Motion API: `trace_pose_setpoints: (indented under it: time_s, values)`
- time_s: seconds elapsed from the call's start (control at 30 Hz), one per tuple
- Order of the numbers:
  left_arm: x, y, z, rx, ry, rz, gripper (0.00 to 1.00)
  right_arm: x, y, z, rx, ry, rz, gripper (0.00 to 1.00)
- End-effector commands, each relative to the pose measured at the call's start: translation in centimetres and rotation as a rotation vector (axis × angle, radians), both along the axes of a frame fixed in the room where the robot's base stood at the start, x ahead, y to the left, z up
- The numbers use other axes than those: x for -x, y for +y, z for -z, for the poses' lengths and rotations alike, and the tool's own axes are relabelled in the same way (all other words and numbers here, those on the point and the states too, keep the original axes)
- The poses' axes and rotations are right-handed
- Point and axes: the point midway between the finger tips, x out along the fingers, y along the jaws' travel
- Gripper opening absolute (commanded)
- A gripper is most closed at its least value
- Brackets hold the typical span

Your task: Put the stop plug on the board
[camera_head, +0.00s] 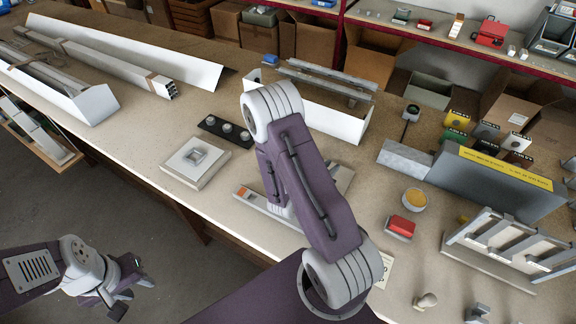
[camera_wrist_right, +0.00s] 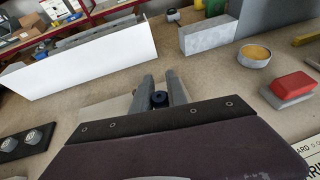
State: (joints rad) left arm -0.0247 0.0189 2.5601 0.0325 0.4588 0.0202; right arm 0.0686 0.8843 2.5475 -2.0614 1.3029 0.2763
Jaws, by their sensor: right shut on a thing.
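My right gripper (camera_wrist_right: 160,85) shows in the right wrist view, its two grey fingers shut on a small dark round piece, seemingly the stop plug (camera_wrist_right: 160,99). In the head view my right arm hides this gripper and the plug. Under the arm lies a pale flat board (camera_head: 254,202) with an orange mark at its left end; the arm covers much of it. A pale surface also shows beside the fingers in the wrist view; whether the plug touches it I cannot tell. My left gripper (camera_head: 132,292) is open and empty, off the table's front edge at lower left.
A square pale block (camera_head: 187,178) and a black strip with three round knobs (camera_head: 213,128) lie left of the arm. A white channel (camera_head: 345,122) stands behind it. A red-topped block (camera_head: 401,226), a yellow-filled round tin (camera_head: 414,198) and a slotted rack (camera_head: 490,262) are at right.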

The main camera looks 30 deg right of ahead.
Motion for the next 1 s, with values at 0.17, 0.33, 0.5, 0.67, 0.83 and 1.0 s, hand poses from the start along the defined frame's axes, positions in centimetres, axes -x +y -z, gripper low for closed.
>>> trace_pose_setpoints:
  time_s: [0.17, 0.33, 0.5, 0.67, 0.83, 1.0]
  values:
    - [0.0, 0.0, -0.3, 0.0, 0.0, 0.0, 0.36, 1.3, -1.3, -0.2, 0.0, -0.001, 0.051, 0.0]
    - [0.0, 0.0, 1.4, 0.0, 0.0, 0.0, 0.36, 0.8, -1.3, 0.7, 0.002, -0.006, 0.052, 0.0]
    - [0.0, 0.0, 5.1, 0.0, 0.0, 0.0, 0.36, -0.6, -0.8, 1.9, 0.004, -0.008, 0.051, 0.0]
    - [0.0, 0.0, 4.9, 0.0, 0.001, 0.0, 0.36, -2.5, 0.1, 2.1, -0.001, 0.0, 0.048, 0.0]
    - [0.0, 0.0, 4.3, 0.0, 0.0, 0.0, 0.36, -5.6, 1.3, 4.1, -0.001, 0.0, 0.048, 0.0]
    - [0.0, 0.0, 3.9, 0.0, 0.0, 0.0, 0.36, -8.7, 2.3, 6.1, 0.0, -0.001, 0.049, 0.0]
